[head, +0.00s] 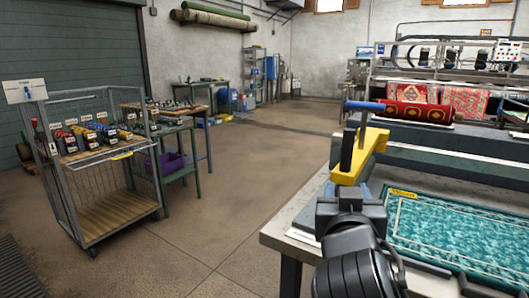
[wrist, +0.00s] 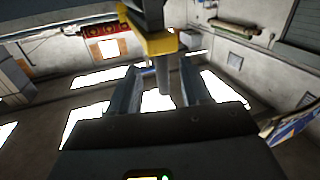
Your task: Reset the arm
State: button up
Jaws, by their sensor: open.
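My gripper (head: 356,135) is raised above the near right table, its black body low in the head view and its fingers pointing up in the picture. In the wrist view the two grey fingers (wrist: 162,85) stand apart. A yellow piece (head: 372,150) shows at the fingers in the head view. The wrist view shows a yellow block (wrist: 160,43) with a dark part above it, and a grey cylinder (wrist: 165,77) below it, in line with the gap. I cannot tell whether the fingers touch either piece.
A teal patterned rug (head: 455,240) lies on the table (head: 290,232) at right. The middle floor (head: 230,200) is clear.

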jog(key=s+d+f+n+g+y+p, duration=0.1)
jog(key=s+d+f+n+y, duration=0.15)
jog(key=s+f, duration=0.65)
jog(key=s+d+f+n+y+p, duration=0.1)
jog(key=s+f+n+y+p, duration=0.15)
jog(key=s+f, duration=0.75)
jog(key=s+d+r+m, duration=0.1)
jog(key=s+r, duration=0.2)
jog(key=s, duration=1)
jog(key=s+d+r+m+g+p, duration=0.1)
jog(key=s+r, duration=0.3)
jog(key=s, duration=0.9)
jog(key=shift+s+r+m, duration=0.15)
jog(key=shift+r+m, duration=0.05)
jog(key=shift+m, duration=0.1)
jog(key=shift+d+p, duration=0.15)
jog(key=shift+p, duration=0.15)
